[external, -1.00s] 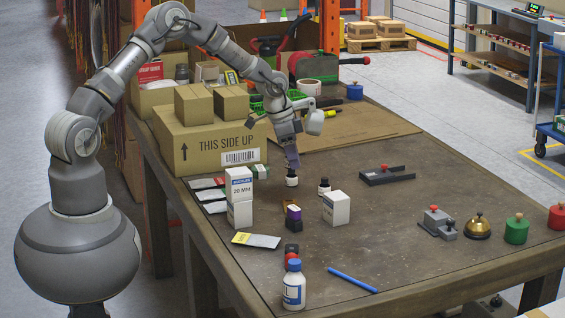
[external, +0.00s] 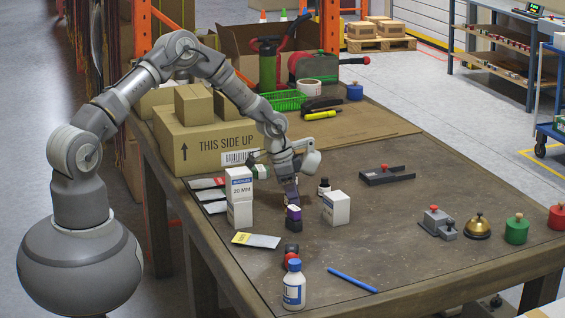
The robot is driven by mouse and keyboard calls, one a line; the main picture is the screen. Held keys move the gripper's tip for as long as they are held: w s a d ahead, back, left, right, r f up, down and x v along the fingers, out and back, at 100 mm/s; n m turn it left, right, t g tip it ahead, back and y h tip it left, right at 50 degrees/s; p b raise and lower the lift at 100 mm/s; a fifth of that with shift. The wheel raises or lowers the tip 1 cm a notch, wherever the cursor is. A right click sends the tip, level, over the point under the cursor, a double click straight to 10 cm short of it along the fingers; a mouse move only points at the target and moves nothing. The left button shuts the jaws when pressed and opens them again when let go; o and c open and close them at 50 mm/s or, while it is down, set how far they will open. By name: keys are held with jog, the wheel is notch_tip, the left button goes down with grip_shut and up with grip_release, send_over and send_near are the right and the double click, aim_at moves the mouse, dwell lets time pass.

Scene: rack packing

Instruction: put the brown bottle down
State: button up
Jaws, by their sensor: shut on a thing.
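I cannot tell whether the bottle touches the table (external: 385,225).
A white bottle with a blue cap (external: 294,288) and a blue pen (external: 352,280) are in front. A black bracket (external: 387,176) lies farther right. The table's middle right is clear.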

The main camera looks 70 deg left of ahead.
jog(key=shift+f, duration=0.2)
jog(key=o, duration=1)
jog(key=shift+o, duration=0.2)
jog(key=shift+r, duration=0.15)
